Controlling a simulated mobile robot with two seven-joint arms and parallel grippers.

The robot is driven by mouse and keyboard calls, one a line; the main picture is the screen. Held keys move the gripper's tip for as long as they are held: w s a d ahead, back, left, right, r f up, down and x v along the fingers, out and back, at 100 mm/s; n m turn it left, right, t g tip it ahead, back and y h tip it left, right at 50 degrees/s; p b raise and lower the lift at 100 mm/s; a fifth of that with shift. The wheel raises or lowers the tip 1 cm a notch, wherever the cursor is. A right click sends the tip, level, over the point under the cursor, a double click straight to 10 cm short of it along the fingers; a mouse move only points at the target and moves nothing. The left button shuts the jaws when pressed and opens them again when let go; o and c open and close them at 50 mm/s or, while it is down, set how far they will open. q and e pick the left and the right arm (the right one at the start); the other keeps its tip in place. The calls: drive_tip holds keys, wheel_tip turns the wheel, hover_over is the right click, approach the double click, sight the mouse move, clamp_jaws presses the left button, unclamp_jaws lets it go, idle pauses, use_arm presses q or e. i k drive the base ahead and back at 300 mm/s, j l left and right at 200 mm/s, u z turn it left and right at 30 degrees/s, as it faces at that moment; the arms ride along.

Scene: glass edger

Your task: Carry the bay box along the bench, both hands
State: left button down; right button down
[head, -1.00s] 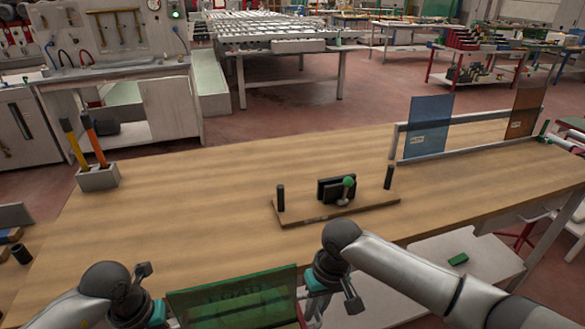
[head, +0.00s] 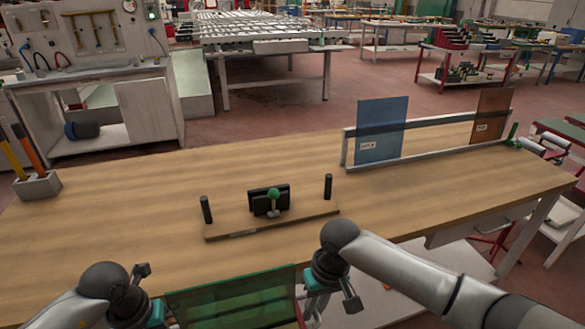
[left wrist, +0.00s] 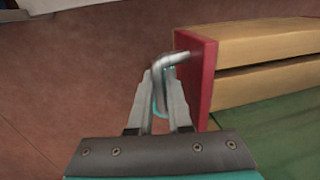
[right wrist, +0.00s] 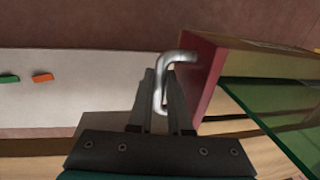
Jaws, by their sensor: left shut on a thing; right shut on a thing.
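The bay box is at the bottom middle of the head view, mostly cut off by the picture edge. A green glass sheet (head: 235,300) shows in it. In the left wrist view the box has a red end panel (left wrist: 203,75) and pale wooden slats (left wrist: 265,65). My left gripper (left wrist: 160,85) is shut on the bent metal handle on that end. My right gripper (right wrist: 162,88) is shut on the matching handle, beside the other red end (right wrist: 203,80). My right gripper also shows in the head view (head: 308,298), right of the glass.
The wooden bench (head: 130,215) lies ahead. A board (head: 290,224) with two black posts and a green-knobbed part stands on it. Beyond is a rack holding blue (head: 382,130) and brown (head: 490,115) panes. The bench top between is clear.

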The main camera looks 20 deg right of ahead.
sight(480, 178)
drive_tip(key=l, duration=4)
